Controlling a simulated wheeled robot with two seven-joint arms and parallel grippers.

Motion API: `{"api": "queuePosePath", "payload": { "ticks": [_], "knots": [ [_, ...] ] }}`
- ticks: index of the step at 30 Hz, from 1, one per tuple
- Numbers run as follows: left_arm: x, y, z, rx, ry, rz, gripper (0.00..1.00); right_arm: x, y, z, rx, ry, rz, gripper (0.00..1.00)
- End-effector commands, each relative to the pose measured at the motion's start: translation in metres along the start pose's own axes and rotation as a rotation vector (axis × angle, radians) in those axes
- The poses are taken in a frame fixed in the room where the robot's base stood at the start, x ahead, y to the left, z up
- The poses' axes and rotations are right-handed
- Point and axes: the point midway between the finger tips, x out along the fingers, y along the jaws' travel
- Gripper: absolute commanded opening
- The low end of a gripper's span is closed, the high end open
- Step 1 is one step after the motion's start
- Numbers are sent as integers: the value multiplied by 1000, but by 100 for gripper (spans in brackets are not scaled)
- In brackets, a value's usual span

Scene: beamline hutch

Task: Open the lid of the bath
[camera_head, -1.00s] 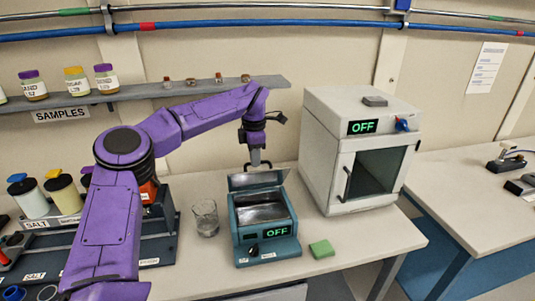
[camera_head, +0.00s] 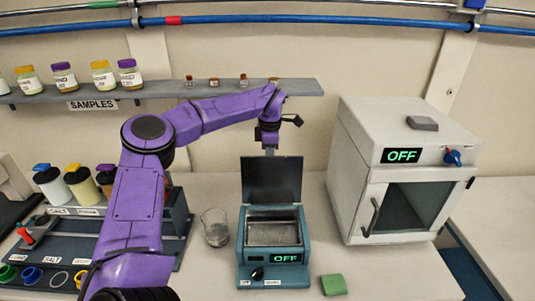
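The bath (camera_head: 272,247) is a small teal box on the bench with a dark display reading OFF in green and a black knob on its front. Its lid (camera_head: 272,180) stands about upright at the back edge, a dark flat panel, and the metal basin is uncovered. My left arm reaches over from the left. My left gripper (camera_head: 270,150) points down at the lid's top edge; its fingertips are mostly hidden behind the lid, so I cannot tell whether they touch or grip it. My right gripper is not in view.
A glass beaker (camera_head: 215,228) stands just left of the bath and a green sponge (camera_head: 333,285) lies at its front right. A white oven (camera_head: 400,170) stands to the right. A shelf (camera_head: 215,91) with sample jars runs along the wall behind.

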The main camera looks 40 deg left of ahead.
Motion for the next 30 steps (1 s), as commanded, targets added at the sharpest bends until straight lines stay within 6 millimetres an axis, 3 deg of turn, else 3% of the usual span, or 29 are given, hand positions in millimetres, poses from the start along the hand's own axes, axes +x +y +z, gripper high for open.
{"api": "queuePosePath", "payload": {
  "ticks": [15,16,18,26,30],
  "knots": [
    [6,-1,2,7,5,-11,0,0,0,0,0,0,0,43],
    [6,-1,2,7,5,-11,18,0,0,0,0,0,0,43],
    [5,-1,2,6,4,-10,37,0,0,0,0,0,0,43],
    [2,0,2,3,1,-4,37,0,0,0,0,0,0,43],
    [-11,2,2,3,-1,0,37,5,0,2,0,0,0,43]
  ]
}}
